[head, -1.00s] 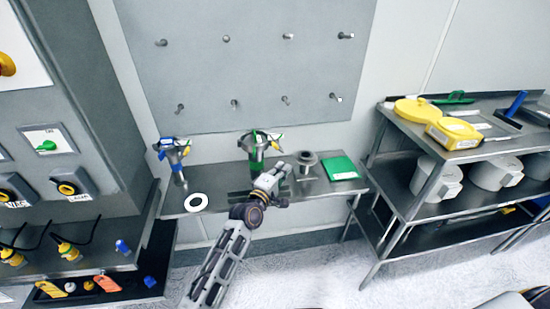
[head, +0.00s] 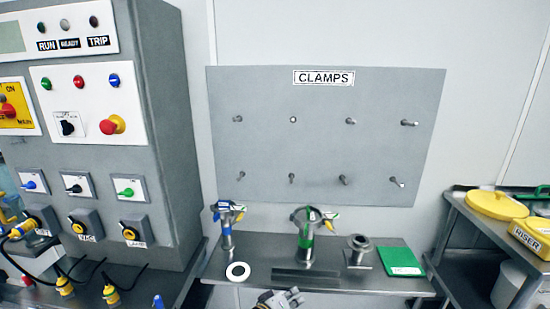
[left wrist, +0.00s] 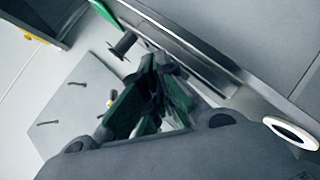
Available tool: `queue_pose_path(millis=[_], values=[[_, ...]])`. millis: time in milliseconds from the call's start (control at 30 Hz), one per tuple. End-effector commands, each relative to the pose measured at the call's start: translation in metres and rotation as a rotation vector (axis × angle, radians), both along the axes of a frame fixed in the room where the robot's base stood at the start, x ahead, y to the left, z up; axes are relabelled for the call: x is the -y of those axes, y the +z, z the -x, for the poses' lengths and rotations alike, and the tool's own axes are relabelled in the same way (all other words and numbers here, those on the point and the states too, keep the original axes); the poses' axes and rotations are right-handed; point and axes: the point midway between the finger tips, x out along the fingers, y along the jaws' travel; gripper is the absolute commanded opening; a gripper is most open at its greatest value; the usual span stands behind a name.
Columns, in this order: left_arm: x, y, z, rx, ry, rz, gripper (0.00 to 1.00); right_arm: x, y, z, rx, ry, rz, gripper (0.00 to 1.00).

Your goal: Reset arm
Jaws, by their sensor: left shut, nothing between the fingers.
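My left gripper (head: 282,297) shows at the bottom edge of the head view, in front of the steel shelf (head: 228,272). Its fingers are shut with nothing between them, as the left wrist view shows (left wrist: 155,95). The rest of my left arm is below the picture. My right gripper is not in view.
On the shelf stand a blue-banded fitting (head: 226,236), a green-banded fitting (head: 306,240), a steel flanged piece (head: 358,250), a green pad (head: 400,262) and a white ring (head: 238,271). A control cabinet (head: 165,130) stands left, a rack (head: 462,240) right. A CLAMPS pegboard (head: 320,140) hangs behind.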

Motion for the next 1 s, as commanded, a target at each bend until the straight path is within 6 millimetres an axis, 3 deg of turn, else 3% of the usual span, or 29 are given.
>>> queue_pose_path(millis=[400, 700, 1000], values=[[-0.115, -0.045, 0.082, -0.082, -0.093, -0.433, 0.0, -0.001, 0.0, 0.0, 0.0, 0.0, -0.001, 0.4], [-0.199, -0.057, 0.152, -0.188, -0.188, -0.722, 0.0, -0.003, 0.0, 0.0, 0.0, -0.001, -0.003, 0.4], [-0.247, -0.054, 0.197, -0.269, -0.254, -0.878, 0.0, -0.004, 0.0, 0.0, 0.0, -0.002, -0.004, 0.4]])
